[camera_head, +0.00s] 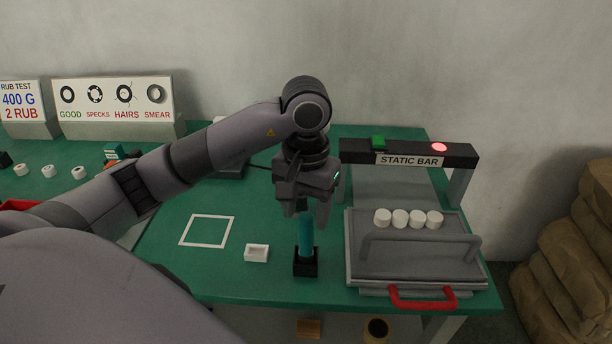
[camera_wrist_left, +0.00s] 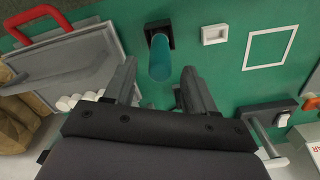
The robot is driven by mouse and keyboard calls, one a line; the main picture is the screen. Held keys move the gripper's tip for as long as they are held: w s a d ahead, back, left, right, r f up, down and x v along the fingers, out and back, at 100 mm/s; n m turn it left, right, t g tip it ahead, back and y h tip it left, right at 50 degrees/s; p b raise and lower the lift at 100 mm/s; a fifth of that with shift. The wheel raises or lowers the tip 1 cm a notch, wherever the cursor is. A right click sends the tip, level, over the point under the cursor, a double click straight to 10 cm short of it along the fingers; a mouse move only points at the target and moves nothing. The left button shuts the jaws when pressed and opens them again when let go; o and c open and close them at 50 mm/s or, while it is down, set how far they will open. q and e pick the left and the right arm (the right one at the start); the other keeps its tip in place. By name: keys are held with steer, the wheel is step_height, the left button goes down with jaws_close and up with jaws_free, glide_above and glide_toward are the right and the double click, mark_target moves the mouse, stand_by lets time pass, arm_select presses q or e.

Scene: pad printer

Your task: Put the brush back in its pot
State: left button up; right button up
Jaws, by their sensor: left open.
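A teal brush handle (camera_head: 306,236) stands upright in a small square black pot (camera_head: 306,268) near the table's front edge. The bristles are hidden. My left gripper (camera_head: 308,211) is open just above and around the top of the handle, pointing down. In the left wrist view, the teal handle (camera_wrist_left: 160,58) lies between and a little beyond the open fingertips (camera_wrist_left: 158,82), with the black pot (camera_wrist_left: 156,28) behind it. Nothing is held. My right gripper is not in view.
A small white dish (camera_head: 257,253) sits left of the pot, near a white square outline (camera_head: 207,231). Right of it is a grey tray (camera_head: 365,268) with a red handle (camera_head: 424,301) and several white caps, under the static bar (camera_head: 408,152).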

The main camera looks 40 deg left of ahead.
arm_select(q)
step_height(320, 180, up, 8)
steer(key=shift+r+p, duration=0.1)
steer(key=shift+p, duration=0.35)
steer(key=shift+s, duration=0.15)
stand_by(0.4)
